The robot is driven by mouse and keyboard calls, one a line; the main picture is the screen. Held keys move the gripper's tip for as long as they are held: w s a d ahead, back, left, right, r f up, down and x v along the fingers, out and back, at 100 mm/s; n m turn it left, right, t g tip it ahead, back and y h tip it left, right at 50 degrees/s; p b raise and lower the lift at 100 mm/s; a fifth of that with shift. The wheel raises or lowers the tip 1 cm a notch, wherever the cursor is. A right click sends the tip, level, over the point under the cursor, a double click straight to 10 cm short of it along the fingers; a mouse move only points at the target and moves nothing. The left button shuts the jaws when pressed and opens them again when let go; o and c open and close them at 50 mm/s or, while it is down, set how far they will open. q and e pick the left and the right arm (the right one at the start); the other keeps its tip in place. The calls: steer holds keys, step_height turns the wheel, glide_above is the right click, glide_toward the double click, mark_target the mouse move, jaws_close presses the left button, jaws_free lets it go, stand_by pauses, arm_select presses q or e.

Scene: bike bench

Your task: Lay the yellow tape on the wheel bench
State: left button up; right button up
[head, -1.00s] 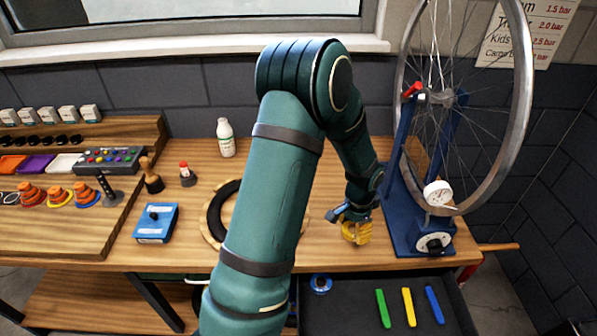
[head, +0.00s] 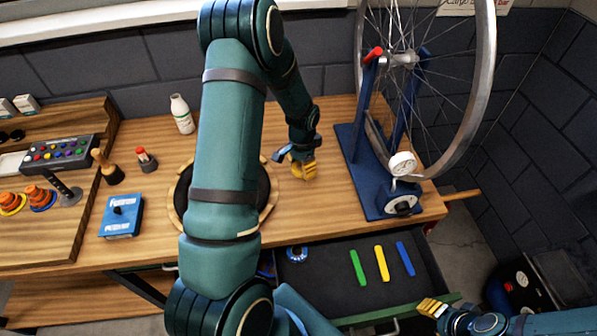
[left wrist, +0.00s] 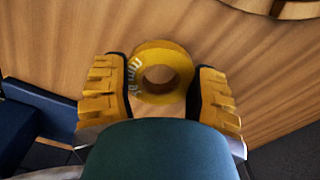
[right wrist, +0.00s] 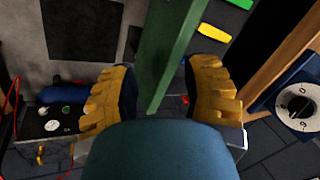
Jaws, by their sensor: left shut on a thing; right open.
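In the head view my left gripper (head: 302,168) is low over the wooden wheel bench (head: 335,205), left of the wheel stand. There the tape cannot be told apart from the yellow fingers. I cannot tell whether the tape touches the wood. My right gripper (head: 432,308) is open by the drawer's green front (head: 385,314). That green front passes between its fingers in the right wrist view (right wrist: 165,60).
The blue wheel stand (head: 360,180) holds a wheel close right of my left gripper. The open drawer (head: 335,270) holds a blue roll (head: 297,254) and green, yellow and blue strips. A wooden ring (head: 180,190) lies behind my left arm. A white bottle (head: 182,114) stands farther back.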

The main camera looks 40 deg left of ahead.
mark_target(301, 178)
arm_select(q)
steer(key=shift+f, duration=1.9)
steer(key=o, duration=0.9)
steer(key=shift+f, duration=0.15)
steer(key=shift+o, duration=0.2)
step_height(301, 178, up, 12)
steer(key=shift+r, duration=0.2)
